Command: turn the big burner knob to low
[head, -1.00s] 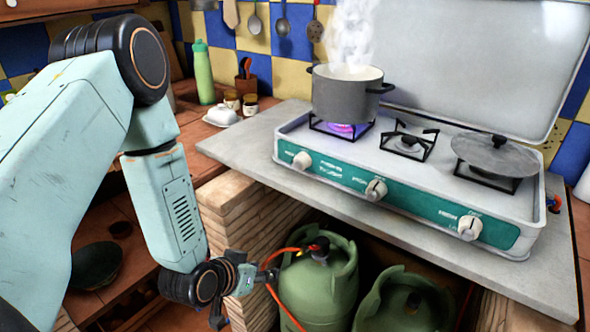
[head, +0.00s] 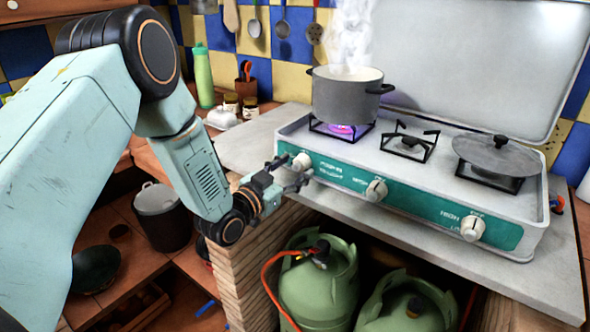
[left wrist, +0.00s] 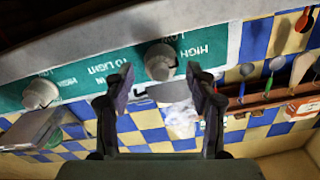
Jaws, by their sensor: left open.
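The stove's left knob (head: 301,161) is a white dial at the left end of the green panel (head: 340,174), below the lit burner with the pot. My left gripper (head: 289,174) is open just in front of this knob. In the left wrist view, which is upside down, the knob (left wrist: 160,62) shows between the spread fingertips (left wrist: 160,74), apparently not gripped. The middle knob (head: 376,190) also shows in the left wrist view (left wrist: 40,93). A third knob (head: 472,228) is at the right. My right gripper is not in view.
A steaming grey pot (head: 346,98) stands over a purple flame. The grey counter (head: 255,140) runs under the stove, with green gas bottles (head: 325,280) below and a brick pillar (head: 250,270) at left.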

